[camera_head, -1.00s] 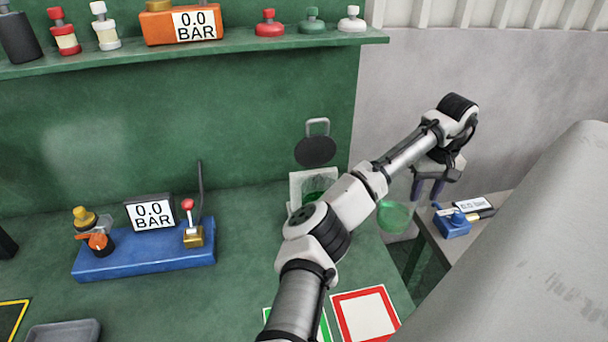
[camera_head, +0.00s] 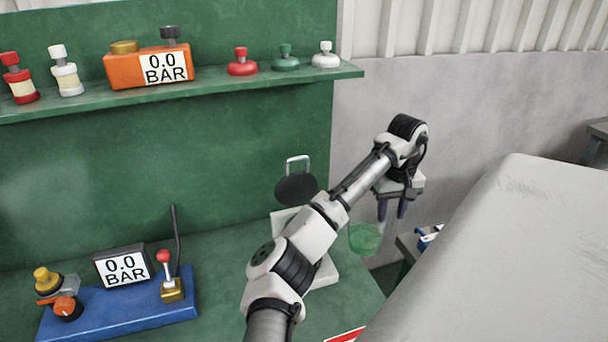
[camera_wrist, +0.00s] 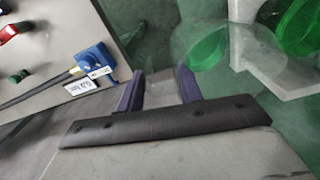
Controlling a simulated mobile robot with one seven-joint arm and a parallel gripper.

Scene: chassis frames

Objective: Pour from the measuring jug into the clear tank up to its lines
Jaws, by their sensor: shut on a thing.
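My gripper (camera_head: 392,208) is shut on the measuring jug (camera_head: 365,240), a clear vessel with green liquid low in it. The jug hangs left of and below the fingers, off the bench's right end, and looks about upright. The wrist view shows the two purple fingers (camera_wrist: 160,90) with the jug's green liquid (camera_wrist: 203,45) beyond them; the exact grip on the clear handle is hard to see. The clear tank is mostly hidden behind my arm in the head view. In the wrist view, a clear vessel with green liquid (camera_wrist: 300,25), seemingly the tank, stands at upper right.
A white stand (camera_head: 325,272) on the green bench is partly behind my arm. A round black plate with a handle (camera_head: 297,188) is behind it. A blue gauge base (camera_head: 120,310) is at left. A side table (camera_wrist: 60,50) holds a blue box (camera_wrist: 95,60).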

